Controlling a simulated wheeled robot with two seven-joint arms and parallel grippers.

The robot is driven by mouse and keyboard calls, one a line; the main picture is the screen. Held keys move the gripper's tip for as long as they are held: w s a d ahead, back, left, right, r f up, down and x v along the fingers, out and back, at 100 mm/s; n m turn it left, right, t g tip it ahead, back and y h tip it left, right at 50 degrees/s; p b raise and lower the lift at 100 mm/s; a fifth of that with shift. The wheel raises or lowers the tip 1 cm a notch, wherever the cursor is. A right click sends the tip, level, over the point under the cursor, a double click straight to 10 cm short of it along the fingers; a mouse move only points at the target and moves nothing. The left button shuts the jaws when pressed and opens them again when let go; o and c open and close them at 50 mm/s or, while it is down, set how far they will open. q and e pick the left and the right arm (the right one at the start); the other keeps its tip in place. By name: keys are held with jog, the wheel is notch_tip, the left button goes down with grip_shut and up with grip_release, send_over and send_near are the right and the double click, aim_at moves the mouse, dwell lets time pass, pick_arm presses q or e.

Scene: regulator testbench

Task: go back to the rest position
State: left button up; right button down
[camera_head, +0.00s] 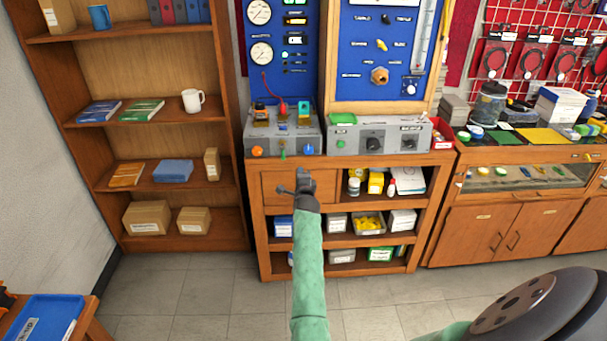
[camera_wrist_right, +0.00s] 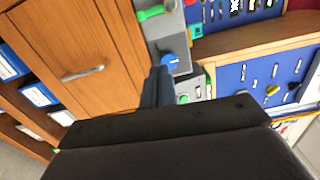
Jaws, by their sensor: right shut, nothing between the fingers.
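My right gripper (camera_head: 304,178) is at the end of the green arm that rises through the middle of the head view. It shows in front of the bench's wooden drawer front, just below the grey control box (camera_head: 283,134). In the right wrist view its dark fingers (camera_wrist_right: 157,86) are together and hold nothing. They point toward a blue knob (camera_wrist_right: 172,61) on the grey panel; I cannot tell the gap. The knob also shows in the head view (camera_head: 309,149). My left gripper is not in view.
The wooden drawer (camera_wrist_right: 85,50) with a metal handle (camera_wrist_right: 82,73) is close beside the right gripper. The bench (camera_head: 435,157) carries a second grey box (camera_head: 350,140). A bookshelf (camera_head: 228,115) stands left and a blue tray (camera_head: 45,318) is at lower left. Floor in front is clear.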

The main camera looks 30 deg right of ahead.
jog(key=a+f+n+g+y, duration=0.2)
jog(key=a+f+n+y, duration=0.15)
jog(key=a+n, duration=0.4)
jog(key=a+f+n+g+y, duration=0.2)
jog(key=a+f+n+y, duration=0.15)
jog(key=a+n, duration=0.4)
jog(key=s+a+f+n+g+y, duration=0.1)
jog(key=s+a+f+n+g, duration=0.1)
jog(key=s+a+f+n, duration=0.45)
jog(key=s+a+f+n+g, duration=0.15)
jog(key=s+a+f, duration=0.3)
jog(key=f, duration=0.45)
jog(key=s+a+f+n+g, duration=0.15)
jog(key=s+a+f, duration=0.25)
jog(key=s+f, duration=0.6)
jog(key=s+a+f+n+g, duration=0.1)
jog(key=s+a+f+g, duration=0.45)
jog(key=s, duration=0.85)
jog(key=s+f, duration=0.5)
jog(key=s, duration=0.6)
jog(key=s+f, duration=0.5)
jog(key=s, duration=0.7)
jog(key=shift+s+d+f+y, duration=0.15)
jog(key=shift+f+y, duration=0.1)
jog(key=shift+y, duration=0.15)
